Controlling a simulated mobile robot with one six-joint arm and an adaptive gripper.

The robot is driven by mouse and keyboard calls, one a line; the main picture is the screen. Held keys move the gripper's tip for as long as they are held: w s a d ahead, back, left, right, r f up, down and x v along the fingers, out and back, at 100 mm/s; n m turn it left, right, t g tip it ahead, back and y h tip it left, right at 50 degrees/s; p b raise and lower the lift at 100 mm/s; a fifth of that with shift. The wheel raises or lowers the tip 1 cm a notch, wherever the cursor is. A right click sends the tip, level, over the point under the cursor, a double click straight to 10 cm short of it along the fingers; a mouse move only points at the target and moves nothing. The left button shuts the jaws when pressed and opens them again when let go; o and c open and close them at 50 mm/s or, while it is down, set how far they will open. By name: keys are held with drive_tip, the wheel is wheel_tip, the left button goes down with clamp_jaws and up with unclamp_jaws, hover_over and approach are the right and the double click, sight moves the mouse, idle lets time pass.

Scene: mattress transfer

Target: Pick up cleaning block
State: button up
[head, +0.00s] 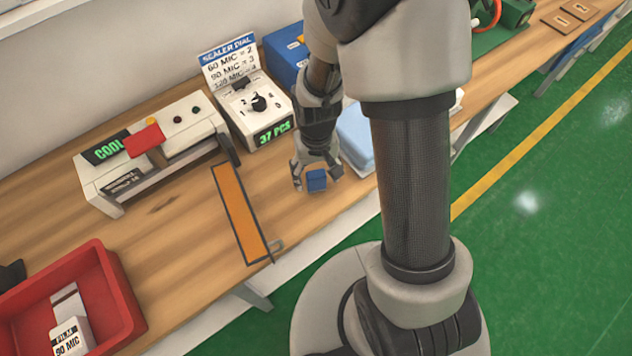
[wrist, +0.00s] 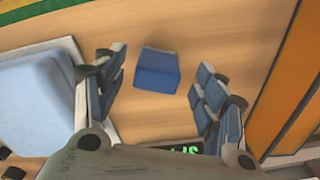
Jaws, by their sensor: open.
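The cleaning block, a small blue block (head: 317,180), sits on the wooden bench top. It also shows in the wrist view (wrist: 157,71), near the top centre, between and a little beyond the fingertips. My gripper (head: 316,184) is open and hangs over the block, with its fingers on either side of it in the head view. In the wrist view my gripper (wrist: 161,65) has a blue-padded finger at left and another at right, with visible gaps to the block. Nothing is held.
A pale blue mattress-like pad (head: 356,138) lies close by, partly hidden behind my arm. An orange strip with dark edges (head: 239,212) lies left of the block. A sealer machine (head: 150,150), a dial box (head: 256,105) and a red bin (head: 122,290) stand further left.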

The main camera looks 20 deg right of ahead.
sight(316, 182)
drive_tip(key=f+b, duration=0.1)
drive_tip(key=f, duration=0.3)
drive_tip(key=f+b, duration=0.1)
drive_tip(key=f, duration=0.1)
drive_tip(key=shift+w+d+b, duration=0.15)
drive_tip(key=shift+w+b, duration=0.15)
drive_tip(key=shift+w, duration=0.05)
drive_tip(key=shift+r, duration=0.15)
drive_tip(key=shift+c, duration=0.4)
drive_tip(key=c, duration=1.2)
drive_tip(key=shift+o, duration=0.2)
wheel_tip(316, 182, up, 19)
drive_tip(key=p, duration=0.7)
drive_tip(key=shift+n, duration=0.5)
drive_tip(key=shift+w+f, duration=0.4)
drive_tip(key=shift+w, duration=0.35)
drive_tip(key=shift+w+f, duration=0.4)
drive_tip(key=shift+w, duration=0.3)
drive_tip(key=shift+w+f, duration=0.4)
drive_tip(key=shift+w, duration=0.35)
